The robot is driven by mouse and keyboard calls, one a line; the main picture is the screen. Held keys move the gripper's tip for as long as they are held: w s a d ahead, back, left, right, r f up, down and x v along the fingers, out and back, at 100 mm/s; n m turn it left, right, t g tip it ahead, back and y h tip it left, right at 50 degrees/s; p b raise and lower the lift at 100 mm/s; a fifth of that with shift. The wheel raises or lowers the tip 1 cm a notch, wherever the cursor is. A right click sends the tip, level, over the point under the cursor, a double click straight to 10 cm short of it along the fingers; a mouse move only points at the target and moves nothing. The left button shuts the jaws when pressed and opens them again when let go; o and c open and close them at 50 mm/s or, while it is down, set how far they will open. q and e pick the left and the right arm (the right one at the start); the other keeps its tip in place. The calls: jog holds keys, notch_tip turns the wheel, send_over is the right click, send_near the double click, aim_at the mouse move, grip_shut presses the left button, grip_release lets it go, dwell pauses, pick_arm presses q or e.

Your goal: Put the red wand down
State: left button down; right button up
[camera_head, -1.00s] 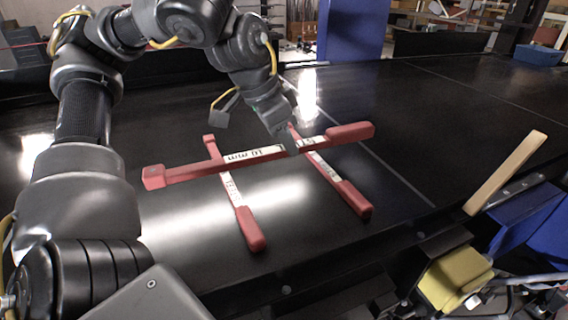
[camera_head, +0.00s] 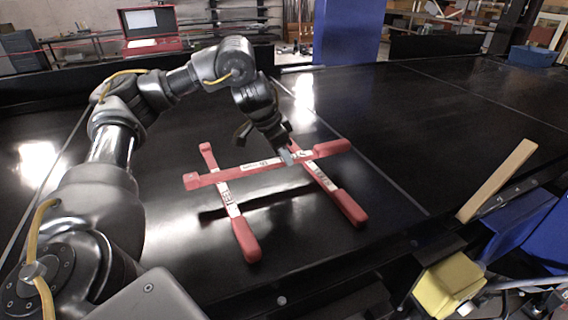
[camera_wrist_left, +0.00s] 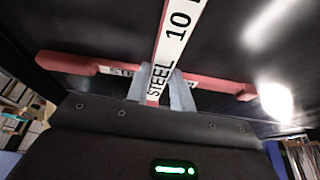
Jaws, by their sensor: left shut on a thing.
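My left gripper (camera_head: 286,157) is shut on a red wand (camera_head: 222,175) that runs crosswise over two other red wands. In the left wrist view, its white label reading "STEEL 10" (camera_wrist_left: 172,45) runs between the two fingers (camera_wrist_left: 161,92). The left lower wand (camera_head: 242,228) and the right lower wand (camera_head: 346,204) point toward the near edge of the black belt (camera_head: 420,150). I cannot tell whether the held wand touches them. In the left wrist view, one lower wand (camera_wrist_left: 68,62) passes crosswise behind the held one. My right gripper is out of view.
A pale wooden bar (camera_head: 497,182) stands at the belt's near right edge, with a yellow block (camera_head: 449,284) below it. An open red case (camera_head: 152,28) is beyond the belt. The belt is clear to the right of the wands.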

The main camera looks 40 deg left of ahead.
aim_at(282, 159)
pick_arm(q)
jog(key=shift+s+f+b, duration=0.2)
jog(key=shift+f+b, duration=0.1)
jog(key=shift+f, duration=0.9)
jog(key=shift+w+f, duration=0.15)
jog(key=shift+f, duration=0.15)
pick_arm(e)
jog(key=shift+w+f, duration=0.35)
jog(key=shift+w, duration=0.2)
pick_arm(q)
jog(key=shift+f, duration=0.25)
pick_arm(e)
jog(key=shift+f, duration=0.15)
pick_arm(q)
jog(key=c, duration=1.2)
grip_release()
jog(key=shift+f, duration=0.1)
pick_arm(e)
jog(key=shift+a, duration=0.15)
pick_arm(q)
jog(key=shift+r, duration=0.35)
jog(key=p+v, duration=0.3)
jog(key=v, duration=0.9)
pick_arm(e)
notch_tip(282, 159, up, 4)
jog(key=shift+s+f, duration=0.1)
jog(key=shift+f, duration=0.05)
